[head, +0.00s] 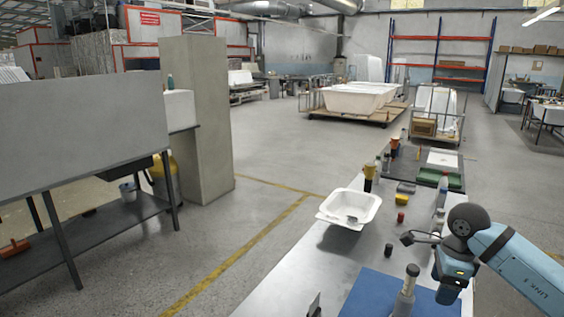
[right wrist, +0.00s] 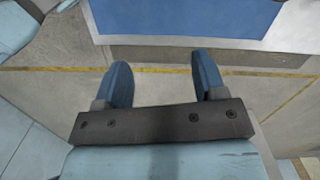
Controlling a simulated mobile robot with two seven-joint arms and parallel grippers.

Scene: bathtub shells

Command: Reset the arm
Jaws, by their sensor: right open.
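My right arm comes in from the right side of the head view and bends down at a dark round joint. Its gripper (head: 448,292) hangs near the right edge of the workbench (head: 285,285), beside the blue mat (head: 372,296). In the right wrist view my right gripper (right wrist: 163,72) shows two blue fingers spread apart with nothing between them. Behind the fingers lie grey floor and a yellow line, with the mat (right wrist: 185,18) and bench edge beyond. My left gripper is not in view.
A white basin (head: 349,208) sits on the bench. A red piece (head: 401,217), a dark knob (head: 388,250) and a grey-handled tool (head: 404,298) stand near the arm. A green piece (head: 441,179) lies farther back. Open floor lies left of the bench.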

